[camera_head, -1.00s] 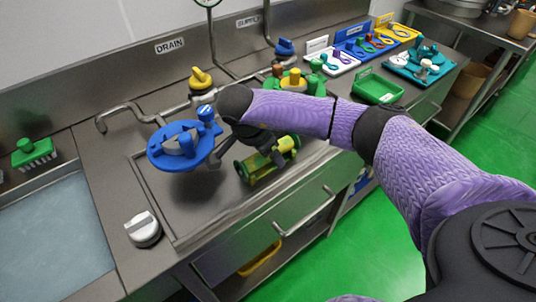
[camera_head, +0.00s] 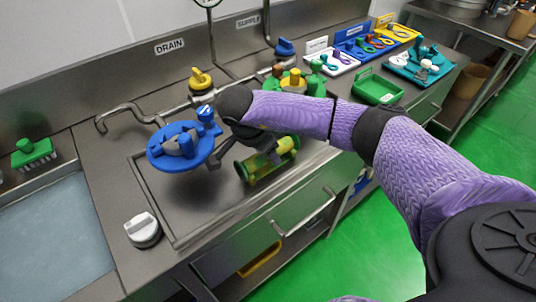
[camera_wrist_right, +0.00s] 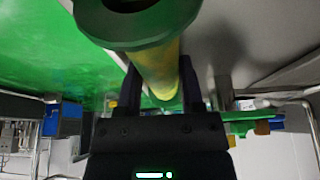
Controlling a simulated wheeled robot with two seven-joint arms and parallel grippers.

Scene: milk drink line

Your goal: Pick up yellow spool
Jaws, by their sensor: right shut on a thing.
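The yellow spool (camera_head: 286,145) lies at the front of the steel sink-side tray. It has a yellow part at its right end and a see-through green body. My right gripper (camera_head: 262,152) reaches down over it from above and is shut on it. In the right wrist view the spool (camera_wrist_right: 158,68) runs between the two fingers (camera_wrist_right: 160,88), its green ring end towards the camera. The wrist hides part of the spool in the head view. I cannot tell whether it is clear of the surface. My left gripper is not in view.
A blue round fixture (camera_head: 180,158) stands close left of the wrist. A white knob (camera_head: 142,230) sits near the front edge. Behind are a yellow valve (camera_head: 201,79) and pipes. A green tray (camera_head: 378,90) and several tool trays stand further right.

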